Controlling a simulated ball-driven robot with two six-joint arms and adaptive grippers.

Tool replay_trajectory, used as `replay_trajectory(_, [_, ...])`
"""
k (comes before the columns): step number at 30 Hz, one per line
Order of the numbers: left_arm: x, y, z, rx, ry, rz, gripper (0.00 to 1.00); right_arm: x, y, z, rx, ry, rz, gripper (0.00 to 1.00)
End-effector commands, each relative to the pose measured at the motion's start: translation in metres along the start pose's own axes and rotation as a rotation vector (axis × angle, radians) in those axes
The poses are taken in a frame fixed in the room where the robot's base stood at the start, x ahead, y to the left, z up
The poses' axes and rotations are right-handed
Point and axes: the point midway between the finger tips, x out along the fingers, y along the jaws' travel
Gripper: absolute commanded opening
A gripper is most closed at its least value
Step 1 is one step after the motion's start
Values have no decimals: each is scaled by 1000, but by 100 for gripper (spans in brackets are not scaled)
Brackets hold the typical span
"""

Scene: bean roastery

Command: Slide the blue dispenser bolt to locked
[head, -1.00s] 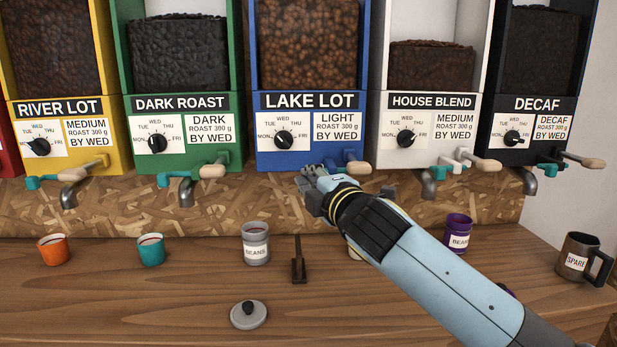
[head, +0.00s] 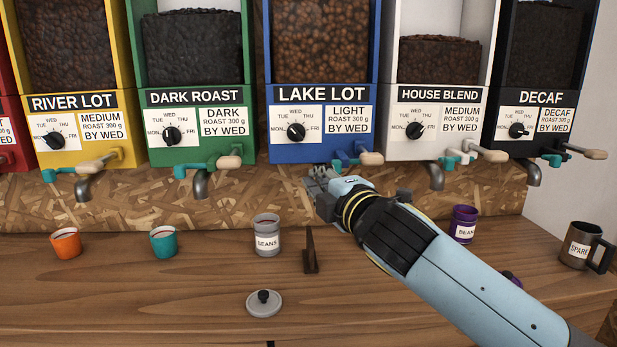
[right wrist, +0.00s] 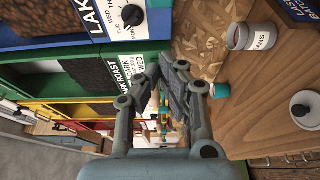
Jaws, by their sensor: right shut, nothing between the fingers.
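The blue LAKE LOT dispenser (head: 322,93) stands in the middle of the row in the head view. My right gripper (head: 318,178) is shut and empty, just below and left of the handle. I cannot tell whether it touches the bolt. It hides the spout area below the dispenser. In the right wrist view the shut fingers (right wrist: 166,84) show, with part of the blue dispenser (right wrist: 84,22) at upper left. My left gripper is out of view.
The green dispenser (head: 196,97) and the white HOUSE BLEND dispenser (head: 437,95) flank the blue one. Below, a BEANS canister (head: 266,234), a dark upright stand (head: 310,250), a lid (head: 264,305) and several cups stand on the wooden counter (head: 150,290).

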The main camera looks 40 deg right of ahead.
Motion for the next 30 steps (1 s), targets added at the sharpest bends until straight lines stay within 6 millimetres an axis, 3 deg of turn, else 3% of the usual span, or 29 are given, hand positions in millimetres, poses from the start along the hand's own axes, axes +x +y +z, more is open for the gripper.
replay_trajectory(3, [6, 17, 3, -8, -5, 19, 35, -21, -2, 0, 2, 2, -1, 0])
replay_trajectory(9, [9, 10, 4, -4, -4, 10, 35, -41, -1, 0, 1, 0, 0, 0])
replay_trajectory(30, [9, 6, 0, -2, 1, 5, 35, -46, -5, 2, 32, -11, -21, 0])
